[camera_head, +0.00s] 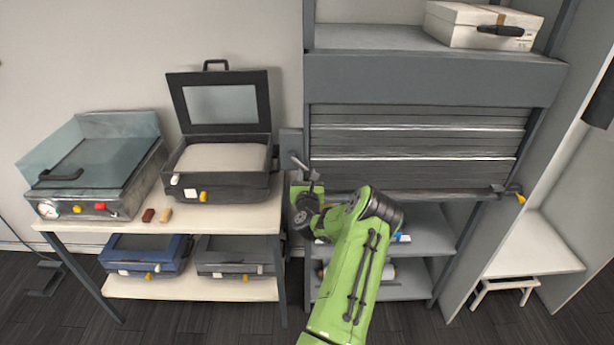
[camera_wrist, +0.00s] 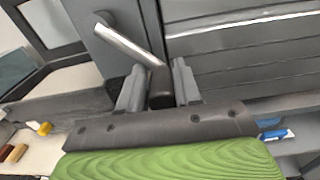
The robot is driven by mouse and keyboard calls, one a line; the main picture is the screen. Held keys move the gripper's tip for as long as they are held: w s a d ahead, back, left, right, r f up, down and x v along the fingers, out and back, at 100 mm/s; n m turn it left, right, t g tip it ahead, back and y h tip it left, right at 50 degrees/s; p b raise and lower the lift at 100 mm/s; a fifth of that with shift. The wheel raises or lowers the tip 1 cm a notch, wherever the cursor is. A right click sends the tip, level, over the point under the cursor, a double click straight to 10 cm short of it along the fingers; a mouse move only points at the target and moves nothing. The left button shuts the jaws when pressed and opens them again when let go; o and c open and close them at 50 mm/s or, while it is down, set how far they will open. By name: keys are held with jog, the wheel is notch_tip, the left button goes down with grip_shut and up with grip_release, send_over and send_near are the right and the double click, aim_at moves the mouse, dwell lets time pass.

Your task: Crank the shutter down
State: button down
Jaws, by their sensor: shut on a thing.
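The grey slatted shutter (camera_head: 420,145) hangs partway down the front of the shelf unit, and its slats also show in the wrist view (camera_wrist: 240,50). Its bottom bar (camera_head: 440,195) is above the lower shelves. The crank (camera_wrist: 130,45) is a bright metal arm with a dark knob at its lower end, mounted at the unit's left post. It also shows in the head view (camera_head: 302,166). My gripper (camera_wrist: 160,85) is shut on the crank's dark knob, with one finger on each side. My green arm partly hides the lower shelves.
A table (camera_head: 215,220) on the left bears an open dark case (camera_head: 222,185) and a machine with a clear lid (camera_head: 95,160). A white box (camera_head: 480,25) is on top of the unit. Blue and dark cases stand on the lower table shelf. A small white stool (camera_head: 505,288) is at right.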

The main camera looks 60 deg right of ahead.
jog(key=shift+w+a+f+m+p, duration=0.3)
jog(key=shift+w+m+p, duration=0.35)
jog(key=shift+m, duration=0.8)
jog(key=shift+w+a+f+m+p, duration=0.3)
jog(key=shift+w+m+p, duration=0.3)
jog(key=shift+m, duration=0.9)
jog(key=shift+w+a+f+m+p, duration=0.3)
jog(key=shift+w+m+p, duration=0.35)
jog(key=shift+m, duration=0.8)
jog(key=c, duration=0.9)
grip_release()
jog(key=shift+w+a, duration=0.1)
jog(key=shift+a, duration=0.05)
